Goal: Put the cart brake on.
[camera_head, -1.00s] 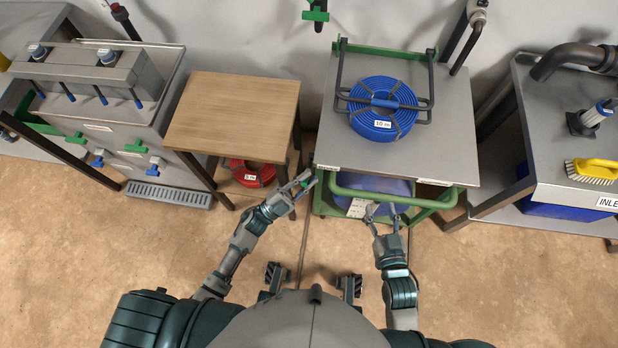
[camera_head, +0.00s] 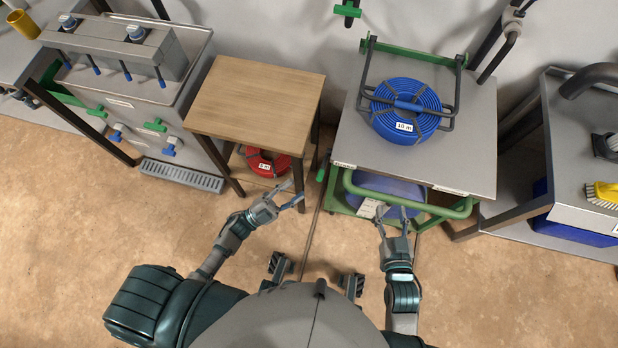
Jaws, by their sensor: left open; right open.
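The cart (camera_head: 345,143) has a grey top and a green frame, with a green push handle (camera_head: 405,206) along its near side. A small green lever-like part (camera_head: 321,174) shows at the cart's front left corner; I cannot tell for sure that it is the brake. My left gripper (camera_head: 293,194) is open and empty, left of that part and apart from it, near the wooden table's front right leg. My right gripper (camera_head: 392,214) is open at the push handle; I cannot tell whether it touches it.
A grey bench (camera_head: 575,150) stands at right. The floor in front is clear.

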